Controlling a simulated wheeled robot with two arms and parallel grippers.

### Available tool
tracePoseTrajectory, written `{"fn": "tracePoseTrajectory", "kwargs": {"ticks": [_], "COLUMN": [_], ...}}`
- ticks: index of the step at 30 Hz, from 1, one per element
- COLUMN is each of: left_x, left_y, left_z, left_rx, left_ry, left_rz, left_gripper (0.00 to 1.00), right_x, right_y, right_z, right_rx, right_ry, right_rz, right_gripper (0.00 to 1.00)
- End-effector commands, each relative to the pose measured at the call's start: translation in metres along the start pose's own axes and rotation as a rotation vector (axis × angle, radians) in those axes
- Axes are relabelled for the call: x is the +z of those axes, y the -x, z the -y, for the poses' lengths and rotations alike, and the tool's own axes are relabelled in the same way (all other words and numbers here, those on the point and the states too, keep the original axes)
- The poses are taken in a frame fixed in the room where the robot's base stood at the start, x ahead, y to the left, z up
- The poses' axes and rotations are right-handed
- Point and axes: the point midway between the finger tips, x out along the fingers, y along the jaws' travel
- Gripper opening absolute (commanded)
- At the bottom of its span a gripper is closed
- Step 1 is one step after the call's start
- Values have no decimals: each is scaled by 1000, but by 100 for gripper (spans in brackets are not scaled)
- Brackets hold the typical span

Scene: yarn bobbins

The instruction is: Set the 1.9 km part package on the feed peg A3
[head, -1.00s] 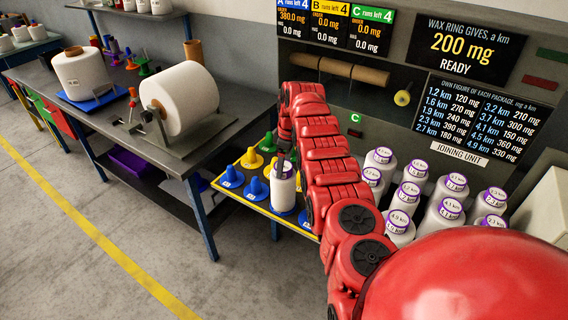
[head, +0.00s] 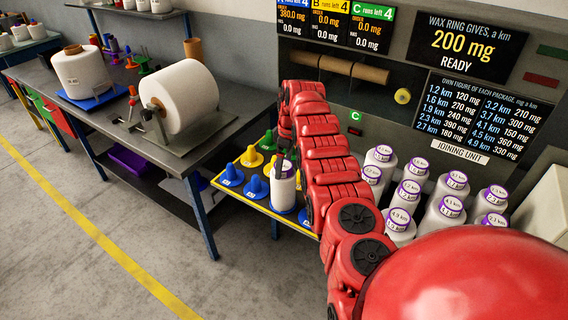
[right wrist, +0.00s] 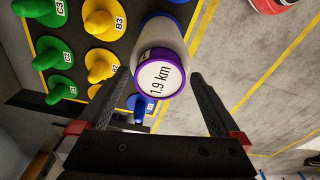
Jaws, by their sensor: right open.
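The 1.9 km part package (right wrist: 163,72) is white with a purple-ringed label that reads "1.9 km" in the right wrist view. In the head view the package (head: 283,193) stands upright on the peg board, over a blue peg in the row of blue pegs. Its foot hides that peg's label; the place fits A3. My right gripper (right wrist: 160,77) is open, with its dark fingers on either side of the package top and a visible gap. In the head view my red right arm partly hides it. My left gripper is out of view.
Yellow peg B3 (right wrist: 104,22) and green peg C3 (right wrist: 38,8) stand beside the package. Blue pegs (head: 256,188) continue the row to the left. Several white packages (head: 409,192) stand close together right of my arm. A bench with a large white roll (head: 186,98) is at left.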

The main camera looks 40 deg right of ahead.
Motion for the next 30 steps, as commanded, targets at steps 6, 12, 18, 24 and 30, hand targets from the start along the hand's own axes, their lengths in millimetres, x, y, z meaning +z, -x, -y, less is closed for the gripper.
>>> {"fn": "tracePoseTrajectory", "kwargs": {"ticks": [6, 12, 18, 24, 30], "left_x": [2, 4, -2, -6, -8], "left_y": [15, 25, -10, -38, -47], "left_z": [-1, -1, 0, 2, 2], "left_rx": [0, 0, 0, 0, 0], "left_ry": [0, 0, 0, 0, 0], "left_rz": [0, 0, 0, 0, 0], "left_gripper": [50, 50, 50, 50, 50], "right_x": [0, 0, -1, -1, 0], "right_y": [18, 54, 115, 157, 173], "right_z": [-2, -1, 0, 0, 0], "right_rx": [7, 5, 2, 3, 0], "right_ry": [0, -1, 0, 0, 0], "right_rz": [-4, -3, -1, -2, 0], "right_gripper": [100, 100, 100, 100, 100]}}
